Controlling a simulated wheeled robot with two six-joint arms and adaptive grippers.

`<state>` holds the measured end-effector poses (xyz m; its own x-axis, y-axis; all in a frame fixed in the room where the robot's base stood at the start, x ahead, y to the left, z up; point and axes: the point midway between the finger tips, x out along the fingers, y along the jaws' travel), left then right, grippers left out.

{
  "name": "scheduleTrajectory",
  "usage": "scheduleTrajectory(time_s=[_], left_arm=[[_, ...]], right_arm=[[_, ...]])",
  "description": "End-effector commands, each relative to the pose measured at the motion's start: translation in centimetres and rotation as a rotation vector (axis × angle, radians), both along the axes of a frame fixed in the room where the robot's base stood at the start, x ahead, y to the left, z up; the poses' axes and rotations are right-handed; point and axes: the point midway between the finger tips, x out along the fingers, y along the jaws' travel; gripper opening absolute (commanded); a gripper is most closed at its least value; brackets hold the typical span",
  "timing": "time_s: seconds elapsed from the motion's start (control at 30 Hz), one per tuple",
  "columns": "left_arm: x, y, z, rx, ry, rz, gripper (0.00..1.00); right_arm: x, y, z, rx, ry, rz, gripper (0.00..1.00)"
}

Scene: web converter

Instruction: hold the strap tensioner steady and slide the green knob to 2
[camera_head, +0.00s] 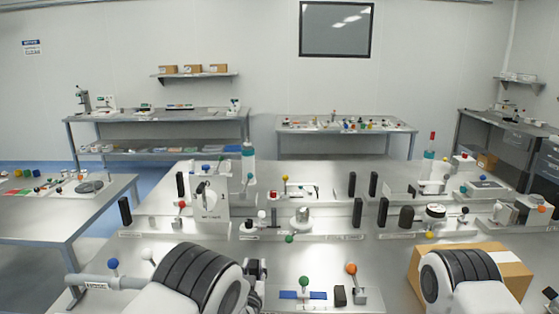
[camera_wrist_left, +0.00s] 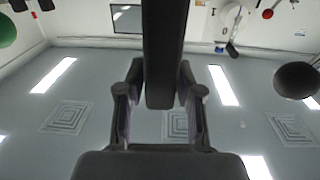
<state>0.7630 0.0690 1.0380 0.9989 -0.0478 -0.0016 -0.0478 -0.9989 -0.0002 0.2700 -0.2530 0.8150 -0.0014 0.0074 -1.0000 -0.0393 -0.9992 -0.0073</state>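A green knob (camera_head: 304,281) stands on a low fixture at the front middle of the bench, with flat blue pieces (camera_head: 288,295) at its foot. I cannot tell for sure that this is the strap tensioner; any scale marks are too small to read. Another green knob (camera_head: 289,239) sits farther back. My left gripper (camera_head: 256,271) is left of the front green knob, apart from it. In the left wrist view, a dark bar (camera_wrist_left: 165,50) runs between its fingers (camera_wrist_left: 160,85); I cannot tell whether they grip it. My right arm shows at the lower right, its gripper out of view.
A black block (camera_head: 340,296) and an orange-knobbed lever (camera_head: 352,269) stand right of the front green knob. A cardboard box (camera_head: 512,270) is beside my right arm. A blue-knobbed lever (camera_head: 114,265) is at the left. Several black posts and fixtures stand behind.

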Motion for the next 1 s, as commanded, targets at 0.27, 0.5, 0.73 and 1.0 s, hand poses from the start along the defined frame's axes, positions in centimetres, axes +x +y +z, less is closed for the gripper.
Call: scheduleTrajectory(time_s=[0.27, 0.5, 0.73, 1.0], left_arm=[[0.0, 0.0, 0.01, 0.0, -0.001, 0.0, 0.0], [0.09, 0.0, 0.29, -0.003, -0.007, 0.001, 0.0], [0.06, 0.01, -0.08, -0.002, -0.005, 0.001, 0.0], [-0.02, 0.0, -0.67, -0.001, 0.0, 0.0, 0.0]], right_arm=[[0.0, 0.0, 0.0, 0.0, 0.0, 0.0, 0.0], [0.0, 0.0, 0.02, 0.0, 0.0, 0.0, 0.0], [0.0, 0.0, -0.35, 0.0, 0.0, 0.0, 0.0], [-0.01, 0.0, -0.85, 0.0, 0.0, 0.0, 0.0]])
